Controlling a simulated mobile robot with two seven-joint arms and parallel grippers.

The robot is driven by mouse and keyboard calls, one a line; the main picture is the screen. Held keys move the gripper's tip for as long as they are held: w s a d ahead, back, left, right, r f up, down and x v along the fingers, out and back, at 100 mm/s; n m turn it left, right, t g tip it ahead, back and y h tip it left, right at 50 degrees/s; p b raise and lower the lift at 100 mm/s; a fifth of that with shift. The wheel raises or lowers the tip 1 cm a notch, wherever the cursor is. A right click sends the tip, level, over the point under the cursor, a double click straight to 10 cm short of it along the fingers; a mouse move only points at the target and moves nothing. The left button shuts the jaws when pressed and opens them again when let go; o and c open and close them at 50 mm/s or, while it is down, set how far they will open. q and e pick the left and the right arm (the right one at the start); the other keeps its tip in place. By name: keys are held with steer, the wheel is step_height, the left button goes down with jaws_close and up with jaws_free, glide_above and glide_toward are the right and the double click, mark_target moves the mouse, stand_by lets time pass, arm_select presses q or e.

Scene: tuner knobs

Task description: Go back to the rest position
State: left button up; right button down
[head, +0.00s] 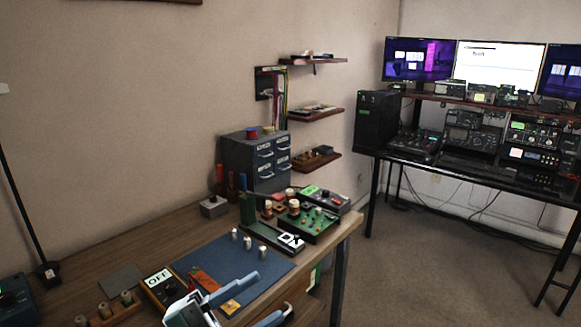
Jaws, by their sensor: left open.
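My left gripper (273,293) comes in at the bottom, with a white body and two blue-grey fingers spread apart. It is open, with nothing seen between the fingers. It is over the front part of the blue mat (215,258) on the wooden bench (130,245). Several small pale knobs (248,243) stand upright on the mat, beyond the gripper and apart from it. A green tuner-like unit (305,222) with knobs sits behind the mat. My right gripper is not in view.
A box marked OFF (160,285) stands left of the gripper. A wooden rack (105,315) with knobs is at the lower left. A grey drawer cabinet (255,160) stands at the back. A dark lamp pole (22,210) rises at left. A second desk (470,170) holds monitors and radios.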

arm_select(q)
steer(key=w+a+f+n+t+y, duration=0.2)
steer(key=a+f+n+t+y, duration=0.3)
steer(key=f+n+t+y, duration=0.65)
steer(key=s+a+f+n+g+y, duration=0.2)
steer(key=s+f+n+g, duration=0.3)
steer(key=f, duration=0.3)
steer(key=s+a+f+n+g+y+p, duration=0.1)
steer(key=s+a+f+n+g+y, duration=0.1)
steer(key=s+f+n+g, duration=0.3)
step_height(320, 180, down, 5)
steer(key=shift+s+r+n+y, duration=0.2)
steer(key=shift+s+n+y, duration=0.35)
steer(key=shift+s+y, duration=0.25)
